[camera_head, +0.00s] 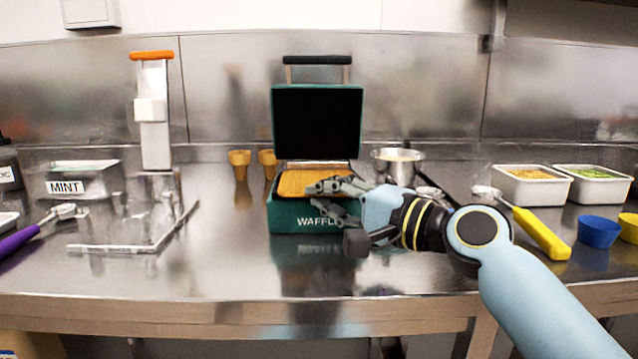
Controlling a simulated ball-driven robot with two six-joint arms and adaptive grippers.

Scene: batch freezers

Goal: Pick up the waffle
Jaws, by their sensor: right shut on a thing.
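The waffle (293,183) is golden brown and lies in the lower half of a green waffle iron (284,218), whose lid (317,122) stands open behind it. My right gripper (318,192) reaches in from the right over the iron's front right side. It is shut on the waffle's right part, and its fingers cover that part. I cannot tell whether the waffle is lifted off the plate. My left gripper is not in view.
Two cones (239,160) stand behind and left of the iron. A metal bowl (397,164) is behind my right gripper. A yellow-handled scoop (540,232), topping tubs (532,186) and a blue cup (598,231) are at right. The counter's front middle is clear.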

